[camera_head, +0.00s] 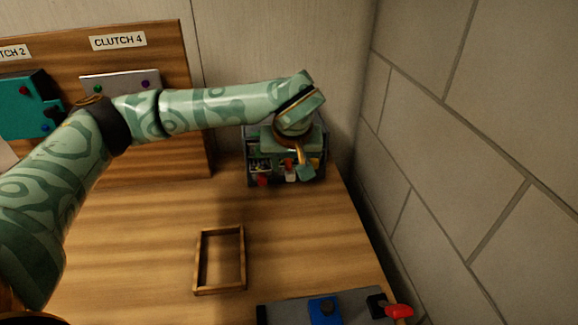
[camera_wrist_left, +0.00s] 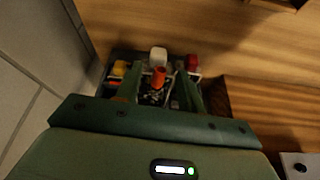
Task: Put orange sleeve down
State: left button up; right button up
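The orange sleeve (camera_wrist_left: 158,77) is a small upright cylinder in the left wrist view, in or over a dark box of small parts (camera_head: 315,172) at the back right of the bench. My left gripper (camera_wrist_left: 159,72) points down over this box, its two green fingers spread to either side of the sleeve. I see gaps between the sleeve and both fingers. In the head view the left gripper (camera_head: 302,168) is over the box's front part and covers some of it. Whether the sleeve rests on the box floor is unclear. My right gripper is not in view.
An empty wooden frame (camera_head: 199,262) lies on the bench in front of the box. A grey plate (camera_head: 287,312) with a blue block and red-handled part is at the front edge. A wooden board (camera_head: 184,120) stands at the back left. A block wall (camera_head: 480,140) rises at right.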

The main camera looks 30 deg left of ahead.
pick_arm(q)
grip_shut()
jog(key=shift+r, duration=0.1)
